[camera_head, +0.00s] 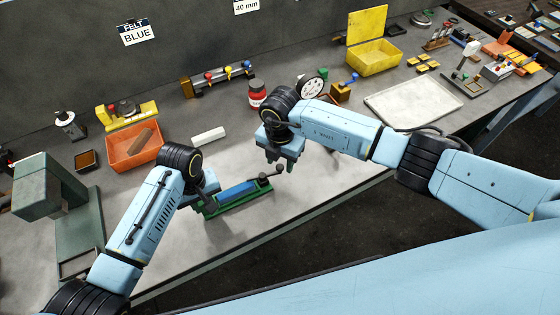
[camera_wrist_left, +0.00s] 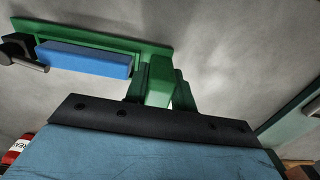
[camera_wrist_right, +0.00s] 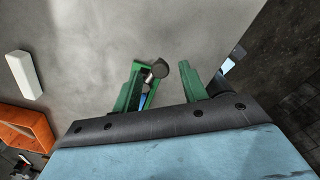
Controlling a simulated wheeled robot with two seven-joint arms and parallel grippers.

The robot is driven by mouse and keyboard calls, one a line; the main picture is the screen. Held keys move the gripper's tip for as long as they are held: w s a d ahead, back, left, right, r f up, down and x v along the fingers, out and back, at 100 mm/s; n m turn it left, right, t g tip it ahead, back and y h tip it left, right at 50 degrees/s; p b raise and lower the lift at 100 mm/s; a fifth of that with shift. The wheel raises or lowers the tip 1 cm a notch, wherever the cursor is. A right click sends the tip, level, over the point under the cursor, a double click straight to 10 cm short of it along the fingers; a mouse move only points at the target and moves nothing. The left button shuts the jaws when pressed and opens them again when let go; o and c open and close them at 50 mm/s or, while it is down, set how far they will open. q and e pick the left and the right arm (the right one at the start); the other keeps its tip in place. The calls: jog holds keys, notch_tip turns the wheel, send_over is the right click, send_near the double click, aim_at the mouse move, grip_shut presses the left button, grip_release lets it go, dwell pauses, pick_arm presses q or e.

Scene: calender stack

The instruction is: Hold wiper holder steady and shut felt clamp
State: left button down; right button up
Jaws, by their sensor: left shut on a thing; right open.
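The wiper holder (camera_head: 238,198) is a green tray with a blue felt (camera_head: 238,189) lying along it, near the bench's front edge. My left gripper (camera_head: 207,196) is shut on the holder's left end; the left wrist view shows the green end block (camera_wrist_left: 158,84) between the fingers. The felt clamp (camera_head: 264,179) is a dark lever with a round knob at the holder's right end, also in the left wrist view (camera_wrist_left: 25,55). My right gripper (camera_head: 279,166) is open, just above the clamp's handle. In the right wrist view the knob (camera_wrist_right: 158,68) shows between the fingertips; contact is unclear.
A white block (camera_head: 208,136) lies behind the holder. An orange bin (camera_head: 122,160) stands at back left, a green press (camera_head: 75,210) at far left. A red jar (camera_head: 257,92) and dial gauge (camera_head: 312,86) stand behind my right gripper. The bench's front edge is close.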

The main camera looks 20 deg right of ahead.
jog(key=shift+f, duration=0.5)
grip_shut()
jog(key=shift+w+a+n, duration=0.1)
jog(key=shift+w+n, duration=0.45)
jog(key=shift+n, duration=0.75)
grip_release()
